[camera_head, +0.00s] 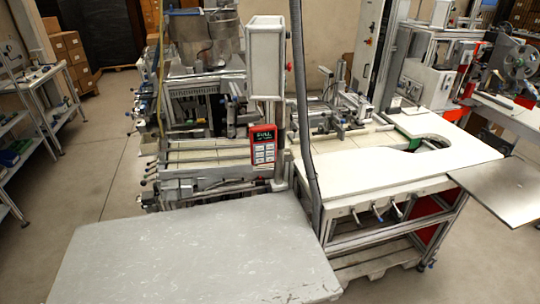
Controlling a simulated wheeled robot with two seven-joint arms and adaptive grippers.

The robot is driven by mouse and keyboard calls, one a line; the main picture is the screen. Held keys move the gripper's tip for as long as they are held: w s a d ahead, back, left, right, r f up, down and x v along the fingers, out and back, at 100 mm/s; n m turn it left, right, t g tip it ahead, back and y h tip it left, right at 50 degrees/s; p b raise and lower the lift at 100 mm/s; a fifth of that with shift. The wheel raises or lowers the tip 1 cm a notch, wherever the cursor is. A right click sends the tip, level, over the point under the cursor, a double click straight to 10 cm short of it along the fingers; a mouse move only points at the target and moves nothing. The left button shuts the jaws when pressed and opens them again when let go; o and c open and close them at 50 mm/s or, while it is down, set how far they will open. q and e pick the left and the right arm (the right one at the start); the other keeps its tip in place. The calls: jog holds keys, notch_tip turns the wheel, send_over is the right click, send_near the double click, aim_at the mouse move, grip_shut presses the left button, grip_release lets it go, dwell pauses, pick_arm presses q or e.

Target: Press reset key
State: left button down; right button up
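A small red control box (264,145) with a dark display on top and several pale keys below is mounted on the front of the machine, near the middle of the view. The display shows light characters too small to read surely. The key labels are too small to read, so I cannot tell which one is the reset key. Nothing covers the box. Neither of my grippers is in view.
A grey tabletop (195,255) fills the lower front, clear of objects. A white worktable (390,172) stands to the right of the box, with a dark vertical hose (303,110) between them. A metal plate (500,190) juts out at right. Shelving (40,95) stands at left, with open floor between.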

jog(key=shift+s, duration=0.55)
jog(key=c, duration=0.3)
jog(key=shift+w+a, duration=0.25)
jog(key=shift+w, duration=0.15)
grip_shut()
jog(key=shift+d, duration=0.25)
